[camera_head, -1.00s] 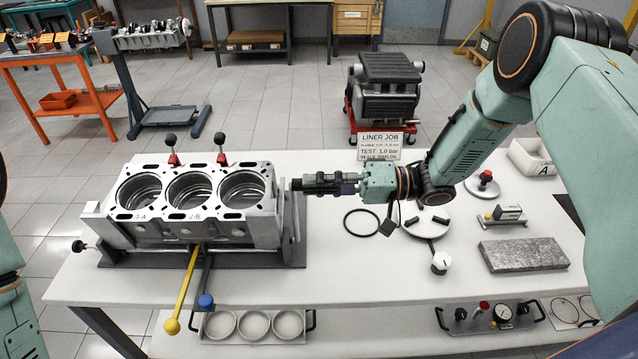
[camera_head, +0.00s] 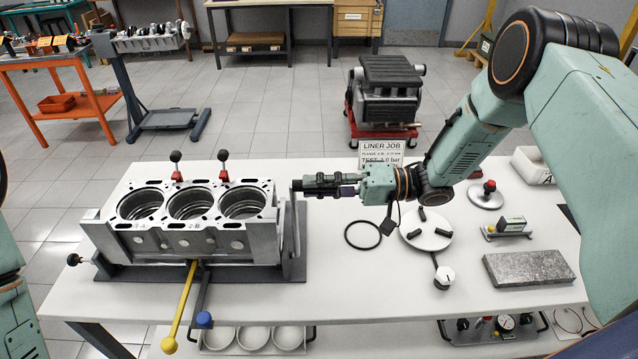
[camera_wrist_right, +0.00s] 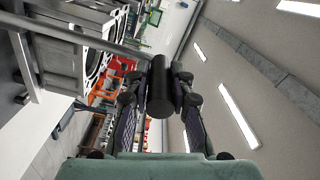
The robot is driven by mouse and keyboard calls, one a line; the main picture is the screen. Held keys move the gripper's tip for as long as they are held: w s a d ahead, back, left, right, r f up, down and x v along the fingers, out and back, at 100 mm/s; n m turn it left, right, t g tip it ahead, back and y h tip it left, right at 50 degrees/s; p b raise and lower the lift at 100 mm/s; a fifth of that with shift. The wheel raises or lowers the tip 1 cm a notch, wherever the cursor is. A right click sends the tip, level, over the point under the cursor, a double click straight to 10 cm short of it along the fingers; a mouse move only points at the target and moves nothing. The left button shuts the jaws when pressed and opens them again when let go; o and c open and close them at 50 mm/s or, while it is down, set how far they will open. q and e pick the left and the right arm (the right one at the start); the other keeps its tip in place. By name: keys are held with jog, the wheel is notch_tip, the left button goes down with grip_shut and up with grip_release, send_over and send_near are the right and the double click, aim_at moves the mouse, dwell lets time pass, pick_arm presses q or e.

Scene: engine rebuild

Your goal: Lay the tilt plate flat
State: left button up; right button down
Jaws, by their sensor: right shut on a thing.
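A grey engine block (camera_head: 190,235) with three open bores sits at the left of the white bench. A dark plate (camera_head: 265,273) shows beneath it; I take this for the tilt plate or its base, and the block hides most of it. An upright grey crank arm (camera_head: 291,235) stands at the right end of the block. My right gripper (camera_head: 318,185) is at the top of this arm, shut on a black cylindrical handle. The handle (camera_wrist_right: 160,87) shows between both fingers in the right wrist view. My left gripper is out of view.
A yellow lever (camera_head: 181,305) and a blue-knobbed lever (camera_head: 203,308) stick out at the front. Two black-knobbed levers (camera_head: 176,157) stand behind the block. A black ring (camera_head: 362,235), a round disc (camera_head: 427,229) and a grey slab (camera_head: 528,268) lie to the right.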

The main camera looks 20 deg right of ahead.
jog(key=shift+w+r, duration=0.15)
jog(key=c, duration=1.5)
grip_release()
jog(key=o, duration=0.3)
jog(key=shift+w+d, duration=0.1)
jog(key=shift+w, duration=0.05)
jog(key=shift+o, duration=0.2)
jog(key=shift+s, duration=0.2)
jog(key=v, duration=1.2)
